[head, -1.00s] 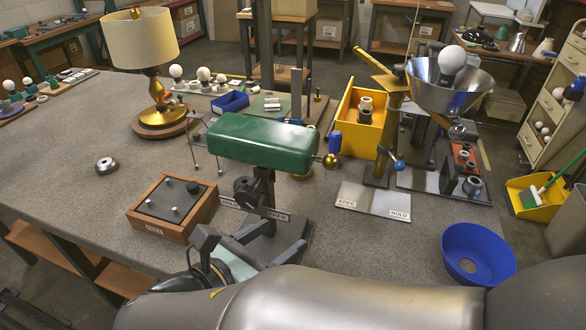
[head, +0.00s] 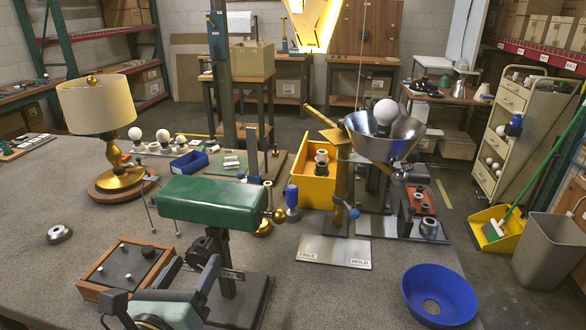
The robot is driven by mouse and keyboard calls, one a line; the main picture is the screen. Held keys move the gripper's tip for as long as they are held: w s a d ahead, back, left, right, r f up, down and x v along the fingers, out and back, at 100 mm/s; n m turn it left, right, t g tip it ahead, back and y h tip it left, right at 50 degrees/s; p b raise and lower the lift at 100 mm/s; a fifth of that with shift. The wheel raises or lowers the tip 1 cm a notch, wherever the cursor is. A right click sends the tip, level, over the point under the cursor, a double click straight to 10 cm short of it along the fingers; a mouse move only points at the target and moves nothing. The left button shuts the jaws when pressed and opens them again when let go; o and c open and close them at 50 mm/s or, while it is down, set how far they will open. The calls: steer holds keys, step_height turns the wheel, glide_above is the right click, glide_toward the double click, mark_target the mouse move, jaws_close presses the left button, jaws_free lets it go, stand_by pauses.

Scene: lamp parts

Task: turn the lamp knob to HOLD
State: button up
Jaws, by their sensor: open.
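The lamp with a long green shade (head: 212,203) stands on a dark post and flat base (head: 245,305). A black knob (head: 199,248) sits on its post below the shade. The FREE/HOLD label strip by the post is mostly hidden, and I cannot read the knob's setting. My gripper (head: 163,281) is at the lower left, jaws apart and empty, in front of the lamp. Its right finger overlaps the area just below the knob; I cannot tell if they touch. A second stand has a blue-ball lever (head: 353,213) above a plate (head: 333,252) marked FREE at left and HOLD at right.
A wooden box with small knobs (head: 118,262) lies left of the gripper. A brass lamp with a cream shade (head: 98,105) stands behind. A yellow bin (head: 312,190) and metal funnel with a bulb (head: 385,138) are beyond. A blue bowl (head: 440,294) is at front right.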

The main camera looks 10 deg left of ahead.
mark_target(204, 249)
steer(key=w, duration=0.5)
steer(key=c, duration=1)
